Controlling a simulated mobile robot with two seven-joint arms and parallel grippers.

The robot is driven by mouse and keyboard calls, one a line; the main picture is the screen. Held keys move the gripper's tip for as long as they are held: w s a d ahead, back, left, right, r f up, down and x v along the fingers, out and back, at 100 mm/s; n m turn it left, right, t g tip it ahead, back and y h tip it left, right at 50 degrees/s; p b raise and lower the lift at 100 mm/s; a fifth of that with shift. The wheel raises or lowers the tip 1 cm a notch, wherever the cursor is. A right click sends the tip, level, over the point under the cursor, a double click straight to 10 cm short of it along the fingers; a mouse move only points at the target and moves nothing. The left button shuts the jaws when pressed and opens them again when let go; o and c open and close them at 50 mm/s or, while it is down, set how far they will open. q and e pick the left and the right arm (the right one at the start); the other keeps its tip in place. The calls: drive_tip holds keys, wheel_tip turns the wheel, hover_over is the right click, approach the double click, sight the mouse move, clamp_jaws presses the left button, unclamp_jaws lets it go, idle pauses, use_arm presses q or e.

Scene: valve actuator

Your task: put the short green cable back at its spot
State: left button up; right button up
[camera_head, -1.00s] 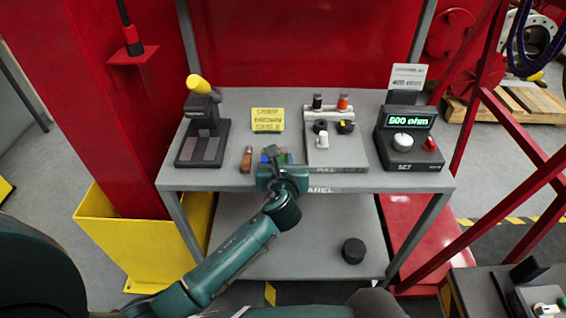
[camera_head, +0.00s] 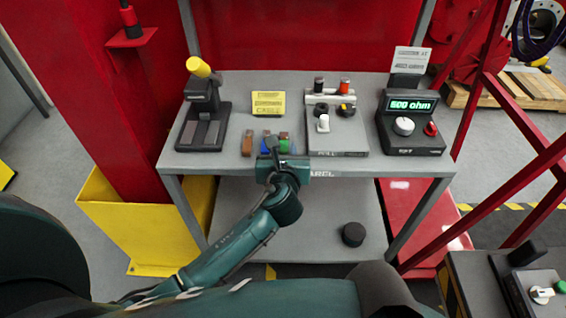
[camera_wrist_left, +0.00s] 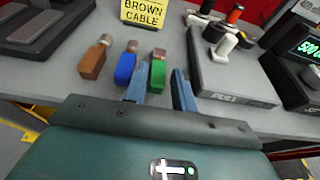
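The short green cable (camera_head: 284,145) lies on the bench top at the right end of a row, beside a blue cable (camera_head: 266,144) and a brown cable (camera_head: 247,146). In the left wrist view the green cable (camera_wrist_left: 157,73) has a grey tip pointing away from me. My left gripper (camera_head: 279,158) is at the bench's front edge, just in front of the green cable. In the wrist view its two blue-grey fingers (camera_wrist_left: 161,82) are apart, with the near end of the green cable close to the left finger. Contact cannot be told. My right gripper is not in view.
A yellow sign (camera_head: 268,104) stands behind the cables. A grey panel (camera_head: 334,133) with knobs is close on the right, with a resistance meter (camera_head: 409,130) beyond. A black stand with a yellow knob (camera_head: 202,125) is on the left. The lower shelf (camera_head: 280,235) holds a black knob.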

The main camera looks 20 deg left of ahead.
use_arm(q)
drive_tip(key=v, duration=0.9)
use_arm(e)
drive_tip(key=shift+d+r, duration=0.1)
use_arm(q)
drive_tip(key=shift+w, duration=0.1)
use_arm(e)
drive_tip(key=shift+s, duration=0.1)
use_arm(q)
drive_tip(key=s+a+f+n+g+h, duration=0.1)
drive_tip(key=s+a+f+n+g, duration=0.2)
drive_tip(key=s+n, duration=0.55)
drive_tip(key=s+a+f+n+g+h, duration=0.2)
drive_tip(key=s+n+g, duration=0.25)
drive_tip(key=n, duration=0.75)
drive_tip(key=s+a+f+n+g+h, duration=0.1)
drive_tip(key=s+a+f+n+g, duration=0.2)
drive_tip(key=s+n, duration=0.6)
drive_tip(key=w+d+f+t+h+p, duration=0.1)
drive_tip(key=w+d+f+t+h, duration=0.2)
drive_tip(key=w+d+f+t, duration=0.2)
drive_tip(key=shift+w+d+t, duration=0.8)
drive_tip(key=shift+w+t, duration=0.25)
drive_tip(key=shift+w, duration=0.1)
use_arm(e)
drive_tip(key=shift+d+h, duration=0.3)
use_arm(q)
drive_tip(key=shift+f, duration=0.15)
